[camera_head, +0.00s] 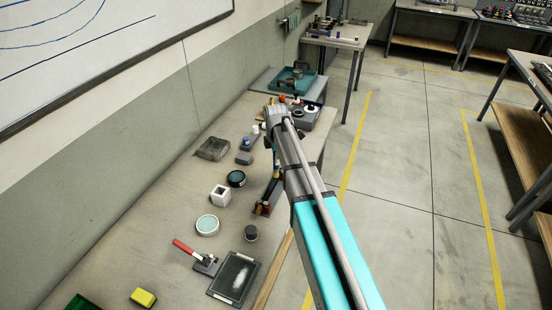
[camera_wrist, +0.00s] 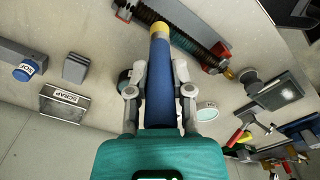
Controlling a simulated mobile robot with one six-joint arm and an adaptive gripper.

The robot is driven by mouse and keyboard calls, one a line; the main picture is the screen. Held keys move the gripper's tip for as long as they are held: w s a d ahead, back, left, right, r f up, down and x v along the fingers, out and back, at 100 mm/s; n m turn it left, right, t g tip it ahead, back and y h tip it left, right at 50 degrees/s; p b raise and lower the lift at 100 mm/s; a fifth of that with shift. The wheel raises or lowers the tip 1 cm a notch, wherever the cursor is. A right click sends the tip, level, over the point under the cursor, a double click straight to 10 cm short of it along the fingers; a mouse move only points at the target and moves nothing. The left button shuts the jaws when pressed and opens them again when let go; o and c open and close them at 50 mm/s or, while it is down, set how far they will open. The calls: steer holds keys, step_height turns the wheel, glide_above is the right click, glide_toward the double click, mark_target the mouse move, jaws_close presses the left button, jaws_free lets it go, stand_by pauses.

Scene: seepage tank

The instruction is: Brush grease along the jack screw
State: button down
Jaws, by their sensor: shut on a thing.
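In the wrist view my gripper (camera_wrist: 160,88) is shut on a thick blue handle with a yellow end, which I take to be the grease brush (camera_wrist: 160,75). The yellow end points up the picture toward the jack screw (camera_wrist: 180,32), a dark threaded rod in a grey frame with a red part. The yellow end overlaps the screw's edge in the picture; I cannot tell whether they touch. No bristles show. In the head view my arm covers my gripper and most of the screw; what seems its near end (camera_head: 264,207) shows beside the arm.
A SCRAP box (camera_wrist: 62,106) shows in the wrist view. The left bench front is mostly clear.

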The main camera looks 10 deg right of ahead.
steer(key=shift+f+b, duration=0.45)
stand_by(0.8)
steer(key=shift+s+a, duration=0.65)
steer(key=shift+s, duration=0.3)
steer(key=shift+s+a, duration=0.6)
steer(key=shift+s, duration=0.35)
stand_by(1.9)
steer(key=shift+r, duration=0.1)
step_height(320, 180, up, 7)
steer(key=p, duration=0.7)
stand_by(0.5)
stand_by(0.8)
steer(key=shift+f+b, duration=1.75)
steer(key=shift+f, duration=0.15)
